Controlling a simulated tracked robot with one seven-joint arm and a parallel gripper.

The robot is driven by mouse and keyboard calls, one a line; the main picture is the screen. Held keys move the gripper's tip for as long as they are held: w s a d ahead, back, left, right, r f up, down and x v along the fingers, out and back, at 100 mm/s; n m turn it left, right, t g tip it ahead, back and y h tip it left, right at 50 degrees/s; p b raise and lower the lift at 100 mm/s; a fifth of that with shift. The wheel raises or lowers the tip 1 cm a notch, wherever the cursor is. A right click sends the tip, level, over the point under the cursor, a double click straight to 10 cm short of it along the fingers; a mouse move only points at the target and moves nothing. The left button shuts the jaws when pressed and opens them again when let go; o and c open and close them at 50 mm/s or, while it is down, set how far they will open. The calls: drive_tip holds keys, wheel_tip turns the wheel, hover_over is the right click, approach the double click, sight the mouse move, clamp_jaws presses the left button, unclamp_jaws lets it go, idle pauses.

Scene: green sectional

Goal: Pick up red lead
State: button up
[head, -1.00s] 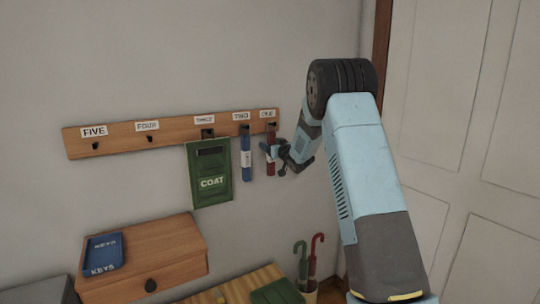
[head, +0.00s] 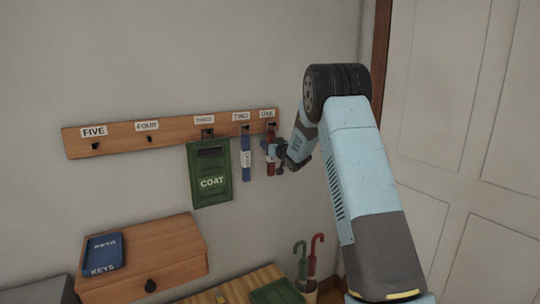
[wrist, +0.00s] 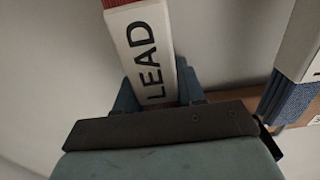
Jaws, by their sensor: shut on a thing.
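The red lead (head: 270,167) hangs at the peg labelled ONE at the right end of the wooden rack (head: 170,134). In the wrist view the lead (wrist: 140,45) shows a white label reading LEAD and red at its top end. My gripper (head: 272,158) is at the lead, and in the wrist view my gripper (wrist: 160,92) has a blue finger on each side of it. My gripper is shut on the lead. Whether its loop is still on the peg is too small to tell.
A blue strap (head: 246,160) hangs close by at TWO, and a green COAT holder (head: 210,175) at THREE. A wooden cabinet (head: 180,250) with a blue KEYS tray (head: 103,254) is lower left. Umbrellas (head: 310,260) stand below. A door (head: 460,150) is at right.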

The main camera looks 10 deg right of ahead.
drive_tip(key=shift+r, duration=0.15)
drive_tip(key=shift+c, duration=0.2)
drive_tip(key=r+v, duration=0.1)
drive_tip(key=v, duration=1.7)
drive_tip(key=shift+r, duration=0.2)
drive_tip(key=shift+f, duration=0.1)
